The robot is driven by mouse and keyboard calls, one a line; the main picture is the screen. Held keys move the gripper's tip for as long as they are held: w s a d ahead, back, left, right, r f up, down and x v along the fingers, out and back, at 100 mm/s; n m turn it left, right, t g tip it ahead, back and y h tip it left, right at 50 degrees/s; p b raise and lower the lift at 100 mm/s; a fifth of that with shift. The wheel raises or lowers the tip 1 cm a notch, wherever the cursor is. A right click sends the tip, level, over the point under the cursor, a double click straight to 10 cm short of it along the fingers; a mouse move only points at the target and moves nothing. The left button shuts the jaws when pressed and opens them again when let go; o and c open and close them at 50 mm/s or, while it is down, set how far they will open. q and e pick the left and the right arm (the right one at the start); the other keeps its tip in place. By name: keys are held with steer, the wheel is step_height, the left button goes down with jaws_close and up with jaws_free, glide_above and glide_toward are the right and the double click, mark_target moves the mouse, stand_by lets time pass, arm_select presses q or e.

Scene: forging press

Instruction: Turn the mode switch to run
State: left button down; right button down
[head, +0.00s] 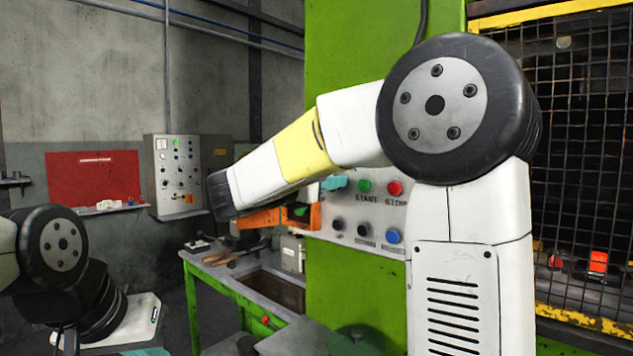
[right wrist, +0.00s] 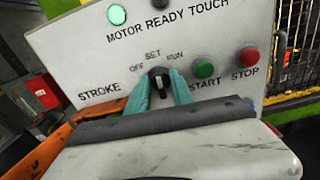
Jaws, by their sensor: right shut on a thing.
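The mode switch (right wrist: 158,82) is a black knob with a pale pointer mark on the light panel (right wrist: 250,20), under the labels OFF, SET and RUN. Its pointer looks roughly upright, near SET; the exact angle is hard to tell. My right gripper (right wrist: 159,91) is shut on the knob, one teal finger on each side. In the head view my right gripper (head: 334,183) shows as a teal tip at the panel, and my arm hides the knob. Part of my left gripper (head: 148,351) shows at the bottom left edge, cut off, away from the panel.
A green START button (right wrist: 203,68) and a red STOP button (right wrist: 248,57) sit just right of the switch. A blue button (head: 393,236) is lower on the panel. A mesh guard (head: 590,150) stands at right. A green-framed bench (head: 200,300) is at lower left.

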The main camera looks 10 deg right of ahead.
steer(key=shift+s+d+f+m, duration=0.1)
steer(key=shift+m, duration=1.9)
steer(key=shift+s+f+m, duration=0.1)
steer(key=shift+m, duration=1.9)
steer(key=c, duration=1.5)
jaws_free()
steer(key=v, duration=0.7)
steer(key=shift+s+a, duration=0.25)
steer(key=shift+a, duration=0.1)
